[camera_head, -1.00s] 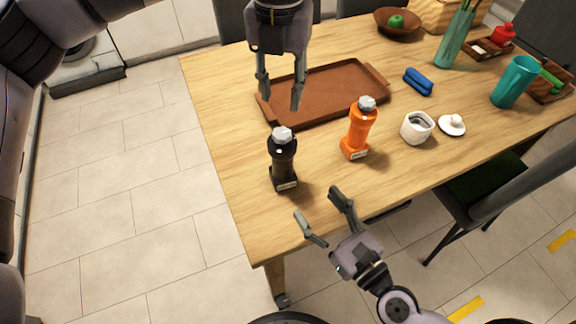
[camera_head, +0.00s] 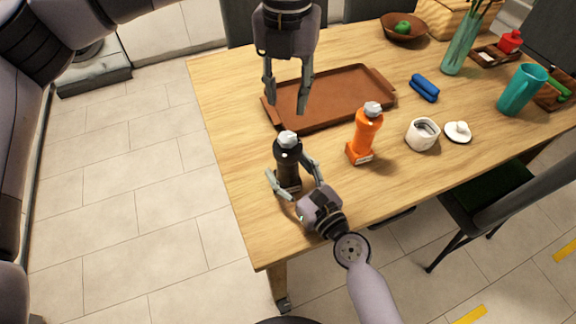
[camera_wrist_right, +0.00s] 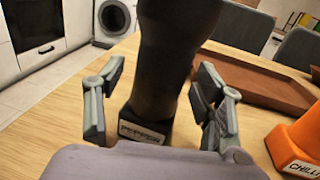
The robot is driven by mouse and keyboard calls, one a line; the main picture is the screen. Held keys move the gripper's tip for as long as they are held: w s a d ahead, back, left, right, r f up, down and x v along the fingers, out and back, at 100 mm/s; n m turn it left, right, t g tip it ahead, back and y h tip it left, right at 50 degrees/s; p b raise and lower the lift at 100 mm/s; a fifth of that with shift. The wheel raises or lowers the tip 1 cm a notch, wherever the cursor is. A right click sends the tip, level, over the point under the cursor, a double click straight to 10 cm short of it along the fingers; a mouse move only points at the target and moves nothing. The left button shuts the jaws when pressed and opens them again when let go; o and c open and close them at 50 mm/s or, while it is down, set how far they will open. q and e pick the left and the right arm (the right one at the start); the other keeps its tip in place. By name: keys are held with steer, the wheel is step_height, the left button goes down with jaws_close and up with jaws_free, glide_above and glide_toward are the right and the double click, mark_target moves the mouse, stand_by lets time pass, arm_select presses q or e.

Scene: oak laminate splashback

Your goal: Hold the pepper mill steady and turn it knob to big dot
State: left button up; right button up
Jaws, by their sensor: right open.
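The pepper mill (camera_head: 288,160) is black with a silver knob (camera_head: 288,138) on top. It stands upright near the table's front left edge, and its label reads PEPPER in the right wrist view (camera_wrist_right: 160,75). My right gripper (camera_head: 293,178) is open, with one finger on either side of the mill's body; in the wrist view gaps show beside the mill. My left gripper (camera_head: 287,105) hangs above the brown tray, behind the mill, with its fingers apart and nothing between them. The dots on the knob are too small to read.
An orange chilli mill (camera_head: 365,135) stands close to the right. The brown tray (camera_head: 340,95) lies behind both mills. A white pot (camera_head: 422,134), its lid (camera_head: 458,132), a blue item (camera_head: 424,87) and a teal jug (camera_head: 521,91) stand further right.

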mark_target(287, 136)
steer(key=shift+w+a, duration=0.2)
steer(key=shift+w, duration=0.05)
steer(key=shift+c, duration=0.3)
steer(key=c, duration=1.3)
arm_select(q)
steer(key=o, duration=0.4)
steer(key=shift+r+n, duration=0.7)
steer(key=shift+n, duration=0.2)
arm_select(e)
steer(key=shift+c, duration=0.3)
arm_select(q)
steer(key=shift+r+n, duration=0.45)
steer(key=shift+n, duration=0.45)
step_height(287, 136, down, 12)
steer(key=shift+r, duration=0.15)
steer(key=c, duration=1.1)
